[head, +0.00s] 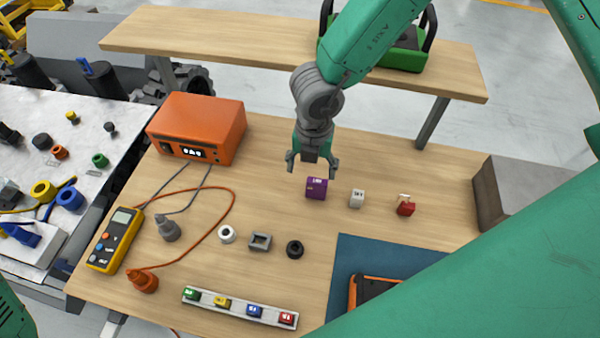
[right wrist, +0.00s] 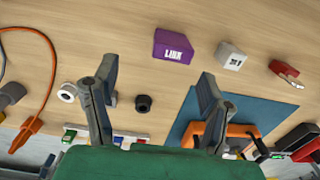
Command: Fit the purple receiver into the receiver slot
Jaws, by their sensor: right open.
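The purple receiver (head: 316,188), a small block with white lettering, stands on the wooden table. It also shows in the right wrist view (right wrist: 174,46), beyond my fingertips. My right gripper (head: 312,168) is open and empty, just behind the receiver in the head view; its spread fingers also show in the right wrist view (right wrist: 157,78). I see no contact with the receiver. An orange and dark device (head: 372,291) lies on the blue mat (head: 352,250), partly hidden by my arm. I cannot make out the receiver slot. My left gripper is out of view.
A white block (head: 357,198) and a red part (head: 405,206) stand right of the receiver. An orange power unit (head: 198,130), yellow meter (head: 115,240) and cables occupy the left. A strip of coloured blocks (head: 240,307) lies in front. A raised shelf (head: 250,45) spans the back.

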